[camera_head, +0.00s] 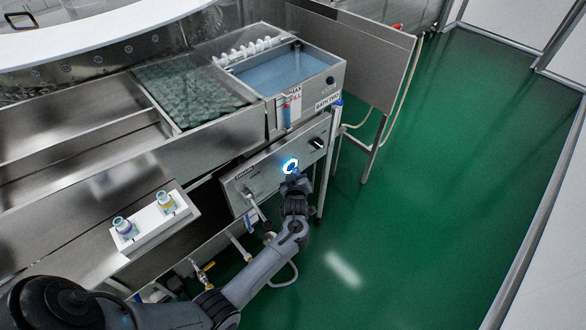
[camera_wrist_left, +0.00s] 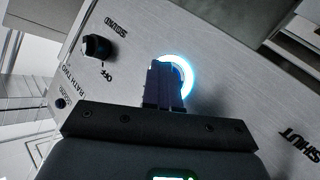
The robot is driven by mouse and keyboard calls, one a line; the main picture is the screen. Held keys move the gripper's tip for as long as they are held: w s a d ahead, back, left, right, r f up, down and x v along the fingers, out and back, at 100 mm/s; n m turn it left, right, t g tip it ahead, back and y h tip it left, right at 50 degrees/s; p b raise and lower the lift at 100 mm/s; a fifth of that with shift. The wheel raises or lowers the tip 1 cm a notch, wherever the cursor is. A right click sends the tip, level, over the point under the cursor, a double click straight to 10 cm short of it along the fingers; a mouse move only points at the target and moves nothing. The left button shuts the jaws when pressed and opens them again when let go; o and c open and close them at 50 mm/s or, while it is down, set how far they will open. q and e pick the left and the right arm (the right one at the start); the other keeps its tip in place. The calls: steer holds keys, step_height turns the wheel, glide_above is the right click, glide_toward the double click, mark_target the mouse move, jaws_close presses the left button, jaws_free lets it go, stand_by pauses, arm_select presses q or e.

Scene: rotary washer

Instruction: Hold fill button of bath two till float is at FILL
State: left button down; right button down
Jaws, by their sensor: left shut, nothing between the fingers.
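The fill button's ring (camera_head: 290,166) glows blue-white on the steel front panel below bath two (camera_head: 322,92). It also shows in the left wrist view (camera_wrist_left: 186,76), partly covered by my fingers. My left gripper (camera_head: 292,180) is shut and empty, its tips at the ring; I cannot tell how far the button is pressed. In the left wrist view the closed fingers (camera_wrist_left: 163,84) point at the button. Bath two holds blue water (camera_head: 280,72). A gauge (camera_head: 287,113) with a blue part stands on its front by the MAX and red FILL labels; the float's exact height is too small to tell. My right gripper is out of view.
A black knob (camera_head: 316,143) sits right of the button, also in the left wrist view (camera_wrist_left: 97,47). Two small jars stand on a white holder (camera_head: 150,226). The green floor (camera_head: 440,180) at right is clear.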

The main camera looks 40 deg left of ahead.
arm_select(q)
steer(key=shift+d, duration=0.1)
stand_by(0.5)
steer(key=shift+d, duration=0.7)
steer(key=shift+p, duration=0.3)
steer(key=d, duration=0.5)
steer(key=shift+s+p, duration=0.2)
steer(key=shift+p, duration=0.15)
steer(key=shift+s, duration=0.1)
